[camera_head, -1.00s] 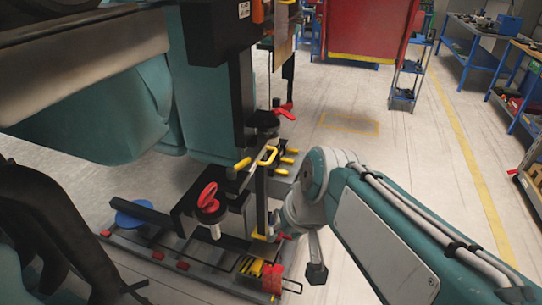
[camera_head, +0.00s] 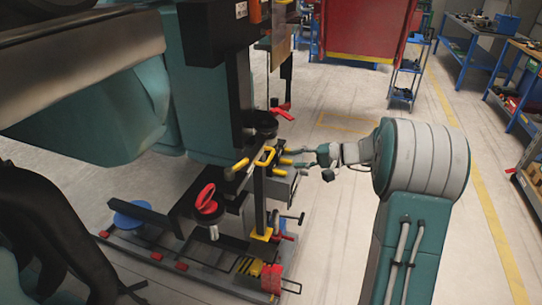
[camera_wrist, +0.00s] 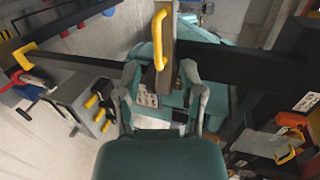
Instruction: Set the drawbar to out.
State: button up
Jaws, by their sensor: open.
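No part is clearly marked as the drawbar, and I cannot tell for sure which one it is. A yellow loop handle (camera_head: 265,156) tops an upright post (camera_head: 260,202) on the train. A yellow handle (camera_wrist: 158,40) on a grey bar shows in the wrist view, straight ahead of and between my fingers. My gripper (camera_head: 306,157) is to the right of the post, and its fingers point left toward it. In the wrist view my gripper (camera_wrist: 161,68) is open, with nothing held between its fingers. Contact with the handle does not show.
A grey box with yellow levers (camera_wrist: 92,112) is left of my gripper in the wrist view. A long dark beam (camera_wrist: 248,66) crosses behind. A red knob (camera_head: 207,198) and a red block (camera_head: 271,279) are lower on the train. The floor (camera_head: 340,210) to the right is clear.

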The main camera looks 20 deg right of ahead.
aim_at(272, 154)
jog(key=shift+m+t, duration=0.3)
jog(key=shift+t, duration=0.4)
jog(key=w+a+f, duration=0.1)
jog(key=w, duration=0.1)
jog(key=w+a+f, duration=0.1)
jog(key=w+a, duration=0.1)
jog(key=w, duration=0.1)
jog(key=w+a+f, duration=0.1)
jog(key=w+a, duration=0.1)
jog(key=w, duration=0.1)
jog(key=shift+a+f, duration=0.15)
jog(key=shift+f, duration=0.1)
jog(key=shift+s, duration=0.1)
grip_shut()
